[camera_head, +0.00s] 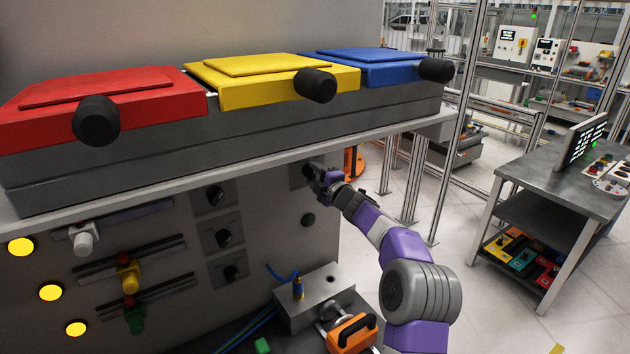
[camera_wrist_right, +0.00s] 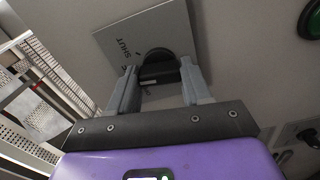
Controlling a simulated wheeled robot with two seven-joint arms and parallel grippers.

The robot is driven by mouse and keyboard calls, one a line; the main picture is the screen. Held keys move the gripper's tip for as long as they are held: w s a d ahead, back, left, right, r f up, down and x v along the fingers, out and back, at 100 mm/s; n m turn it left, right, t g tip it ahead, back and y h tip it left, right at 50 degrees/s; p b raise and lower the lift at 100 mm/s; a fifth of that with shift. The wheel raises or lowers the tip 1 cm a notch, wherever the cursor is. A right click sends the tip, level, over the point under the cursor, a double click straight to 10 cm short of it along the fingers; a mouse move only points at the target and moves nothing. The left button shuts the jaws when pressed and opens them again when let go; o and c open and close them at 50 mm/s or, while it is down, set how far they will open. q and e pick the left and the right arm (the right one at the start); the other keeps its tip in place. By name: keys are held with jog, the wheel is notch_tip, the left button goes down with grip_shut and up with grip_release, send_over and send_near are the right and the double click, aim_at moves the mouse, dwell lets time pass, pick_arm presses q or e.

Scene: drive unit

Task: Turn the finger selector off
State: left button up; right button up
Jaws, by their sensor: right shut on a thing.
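The finger selector is a black knob (camera_wrist_right: 158,66) on a light square plate (camera_wrist_right: 150,35) marked "SHUT" in the right wrist view. My right gripper (camera_wrist_right: 158,84) has its two grey fingers on either side of the knob and is shut on it. In the head view my right gripper (camera_head: 318,176) is against the panel (camera_head: 270,190), under the shelf edge, and it covers the knob. The plate (camera_head: 298,176) shows only in part there. My left gripper is not in view.
Several other black selectors (camera_head: 223,238) sit on the panel to the left. The grey shelf edge (camera_head: 240,160) is just above. A grey block (camera_head: 315,296) with a blue cable and an orange-handled part (camera_head: 352,335) are below.

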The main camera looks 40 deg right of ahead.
jog(key=shift+n+b, duration=0.3)
jog(key=shift+n, duration=0.4)
jog(key=o, duration=1.1)
jog(key=shift+c, duration=0.2)
jog(key=shift+s, duration=0.1)
jog(key=s+b, duration=0.2)
jog(key=s, duration=0.5)
jog(key=shift+s+a, duration=0.2)
jog(key=shift+a, duration=0.2)
